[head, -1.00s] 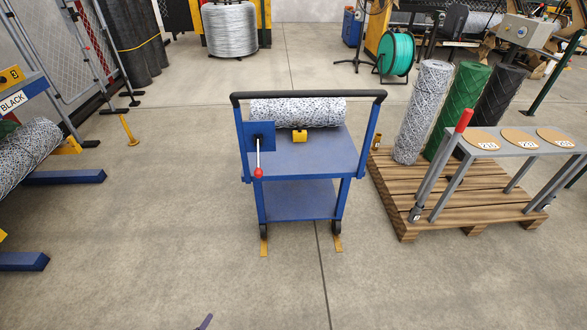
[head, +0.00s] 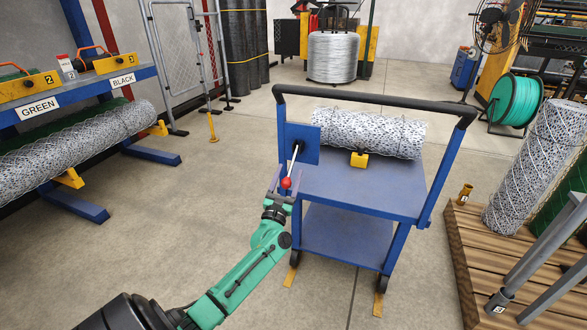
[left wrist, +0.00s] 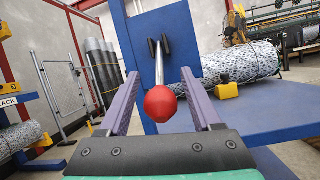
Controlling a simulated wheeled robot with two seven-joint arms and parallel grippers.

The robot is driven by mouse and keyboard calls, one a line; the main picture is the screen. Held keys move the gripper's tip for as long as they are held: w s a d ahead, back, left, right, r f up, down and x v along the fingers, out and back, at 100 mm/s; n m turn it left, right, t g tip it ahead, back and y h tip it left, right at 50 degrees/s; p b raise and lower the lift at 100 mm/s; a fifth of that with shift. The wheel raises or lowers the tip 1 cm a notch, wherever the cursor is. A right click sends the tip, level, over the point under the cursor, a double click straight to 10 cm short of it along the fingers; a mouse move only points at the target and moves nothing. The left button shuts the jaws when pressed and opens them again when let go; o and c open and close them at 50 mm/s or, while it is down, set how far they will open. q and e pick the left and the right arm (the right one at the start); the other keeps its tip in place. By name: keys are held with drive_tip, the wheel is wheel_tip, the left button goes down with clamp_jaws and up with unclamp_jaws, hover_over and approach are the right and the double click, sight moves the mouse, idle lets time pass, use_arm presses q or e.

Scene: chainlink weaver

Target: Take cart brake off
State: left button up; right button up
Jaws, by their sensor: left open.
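The blue cart (head: 350,183) stands in the middle of the head view with a roll of speckled mesh (head: 370,133) on its top deck. Its brake lever is a metal rod with a red ball knob (head: 287,183), hanging down from a blue plate (head: 303,143) on the cart's left side. My left gripper (head: 284,184) is open at the knob. In the left wrist view the red knob (left wrist: 164,104) sits between the two purple fingers, with gaps on both sides. The rod (left wrist: 159,65) runs up from it to the plate (left wrist: 160,40). My right gripper is not in view.
A yellow block (head: 359,159) sits on the deck by the roll. A blue rack (head: 75,95) with mesh rolls stands at the left. A wooden pallet (head: 462,250) with rolls and a grey stand is at the right. The floor left of the cart is clear.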

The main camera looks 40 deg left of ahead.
sight(291, 168)
use_arm(q)
drive_tip(key=shift+x, duration=1.5)
clamp_jaws()
